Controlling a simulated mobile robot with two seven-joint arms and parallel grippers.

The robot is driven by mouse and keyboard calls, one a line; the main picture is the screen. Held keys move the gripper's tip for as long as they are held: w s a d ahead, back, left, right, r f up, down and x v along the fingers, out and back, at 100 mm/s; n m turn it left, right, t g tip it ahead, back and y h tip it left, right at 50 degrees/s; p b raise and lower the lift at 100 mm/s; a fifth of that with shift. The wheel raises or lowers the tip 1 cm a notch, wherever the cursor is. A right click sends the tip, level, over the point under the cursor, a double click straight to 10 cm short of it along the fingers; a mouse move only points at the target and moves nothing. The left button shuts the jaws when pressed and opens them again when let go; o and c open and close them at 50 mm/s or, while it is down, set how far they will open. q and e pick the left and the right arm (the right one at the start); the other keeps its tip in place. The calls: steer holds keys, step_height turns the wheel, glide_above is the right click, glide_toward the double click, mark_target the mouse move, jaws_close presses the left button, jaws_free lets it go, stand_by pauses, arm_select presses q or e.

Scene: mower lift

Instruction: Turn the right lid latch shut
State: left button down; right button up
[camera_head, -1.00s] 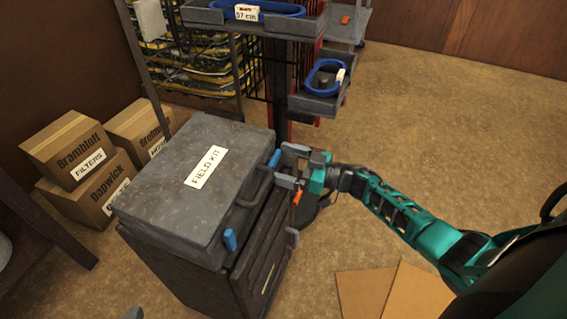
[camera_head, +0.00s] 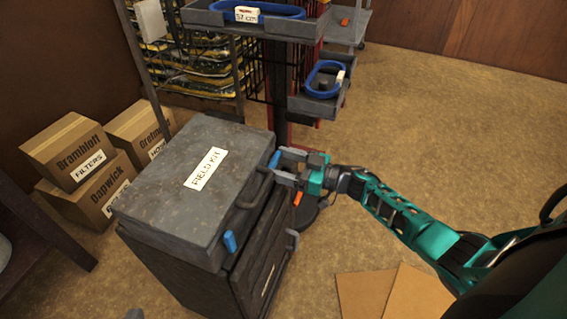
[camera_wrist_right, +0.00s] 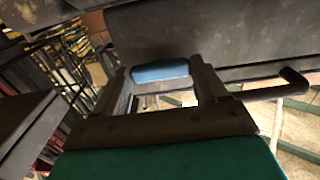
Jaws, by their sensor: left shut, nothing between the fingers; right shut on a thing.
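The dark grey field kit case (camera_head: 185,205) has a closed lid and stands on a dark box. Its right lid latch (camera_head: 274,160) is a blue tab near the front right corner. My right gripper (camera_head: 281,167) is shut on this latch. In the right wrist view the blue latch (camera_wrist_right: 160,70) lies between the two fingers of my right gripper (camera_wrist_right: 162,88). The left lid latch (camera_head: 230,241), also blue, hangs at the front left, apart from the gripper. Only a small tip of my left gripper (camera_head: 134,314) shows at the bottom edge, away from the case.
A dark case handle (camera_head: 254,190) sits between the latches, close to my right gripper. A stand with grey trays (camera_head: 315,104) holding blue loops rises behind the case. Cardboard boxes (camera_head: 62,150) are at the left. Open floor (camera_head: 440,130) lies to the right.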

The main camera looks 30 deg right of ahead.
steer(key=shift+n, duration=0.3)
steer(key=n+b, duration=0.1)
steer(key=n, duration=0.2)
steer(key=shift+f, duration=0.1)
steer(key=n+b, duration=0.1)
steer(key=n, duration=0.4)
steer(key=n+b, duration=0.1)
steer(key=n, duration=0.2)
steer(key=shift+n, duration=0.3)
steer(key=n+b, duration=0.2)
steer(key=n, duration=0.2)
steer(key=shift+n+b, duration=0.35)
steer(key=shift+n, duration=0.45)
steer(key=o, duration=1.1)
steer(key=shift+c, duration=0.2)
